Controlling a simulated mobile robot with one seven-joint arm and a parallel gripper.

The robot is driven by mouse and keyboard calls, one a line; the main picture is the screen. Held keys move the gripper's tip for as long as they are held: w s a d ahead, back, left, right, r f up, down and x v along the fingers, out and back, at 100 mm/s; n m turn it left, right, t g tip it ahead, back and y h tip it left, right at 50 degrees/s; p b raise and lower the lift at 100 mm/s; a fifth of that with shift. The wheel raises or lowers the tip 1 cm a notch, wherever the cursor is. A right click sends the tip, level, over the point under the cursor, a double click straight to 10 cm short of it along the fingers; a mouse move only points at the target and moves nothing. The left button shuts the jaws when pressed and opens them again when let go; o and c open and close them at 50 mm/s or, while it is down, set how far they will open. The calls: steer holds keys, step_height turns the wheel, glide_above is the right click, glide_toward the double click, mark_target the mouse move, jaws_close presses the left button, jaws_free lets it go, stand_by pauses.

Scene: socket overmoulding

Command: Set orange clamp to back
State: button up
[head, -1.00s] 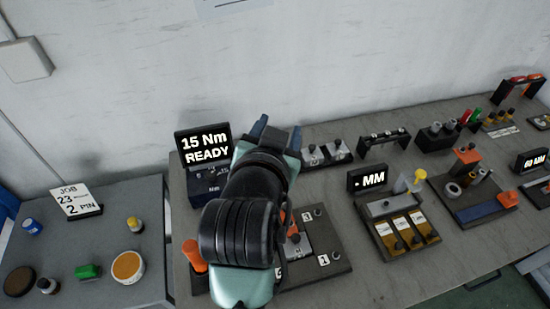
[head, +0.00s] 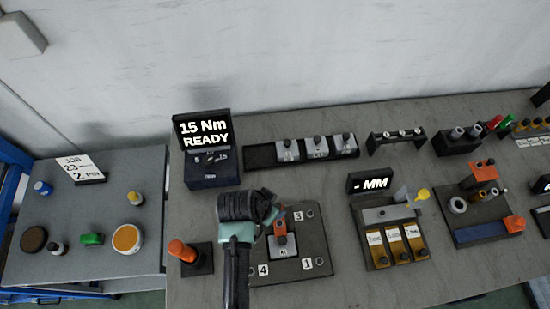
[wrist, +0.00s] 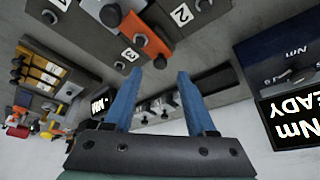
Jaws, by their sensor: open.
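The orange clamp (head: 279,224) sits on a dark plate (head: 316,240), with a dark knob at its front end above a light metal block (head: 285,251). My gripper (head: 277,215) is at the clamp's left and back side in the head view. In the wrist view my gripper (wrist: 158,71) has its two blue fingers apart with nothing between them. I cannot tell whether a finger touches the clamp.
Numbered labels mark the plate's corners. An orange-handled tool (head: 184,251) stands left of the plate. The torque display (head: 202,131) and a rack of metal blocks (head: 316,148) are behind. A bin tray (head: 396,243) stands to the right.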

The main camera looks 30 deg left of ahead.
steer(key=shift+x, duration=2)
steer(key=shift+w, duration=0.1)
jaws_close()
